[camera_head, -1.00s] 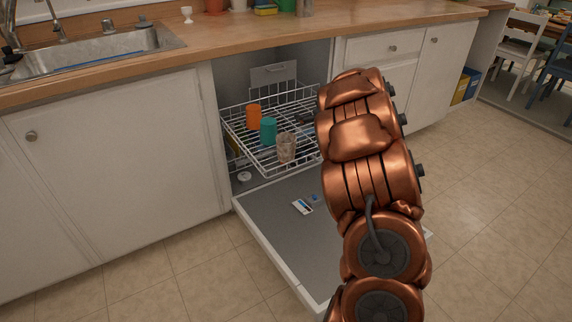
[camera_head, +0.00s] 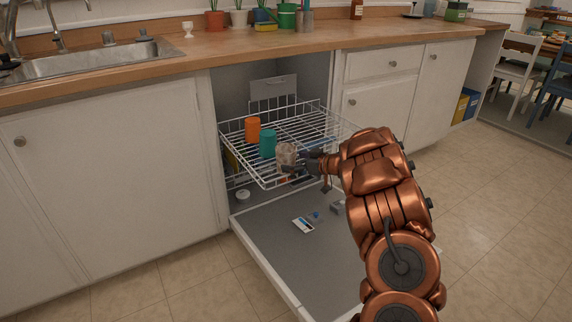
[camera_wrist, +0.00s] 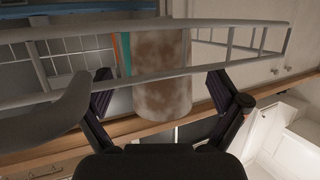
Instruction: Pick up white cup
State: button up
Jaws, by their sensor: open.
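A whitish cup with brown stains (camera_head: 285,154) stands at the front of the pulled-out dishwasher rack (camera_head: 262,184). In the wrist view the cup (camera_wrist: 163,70) is large, in the middle, between my two fingers. My gripper (camera_head: 298,161) is open at the rack's front, close to the right side of the cup. In the wrist view my gripper (camera_wrist: 160,84) has one finger on each side of the cup, with gaps visible. Whether the fingers are deep enough around it is hard to tell. Its far side is hidden.
A teal cup (camera_head: 268,143) stands just behind-left of the stained cup, and an orange cup (camera_head: 253,129) farther back. Rack wires surround them. The open dishwasher door (camera_head: 285,245) lies below, with small items on it. A small white goblet (camera_head: 188,27) is on the counter.

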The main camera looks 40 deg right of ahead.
aim_at(286, 161)
jog(key=b+x, duration=0.1)
jog(key=x, duration=0.2)
jog(key=shift+w+a+f, duration=0.15)
jog(key=shift+w+a, duration=0.05)
jog(key=shift+a, duration=0.05)
jog(key=shift+c, duration=0.2)
jog(key=c, duration=1.2)
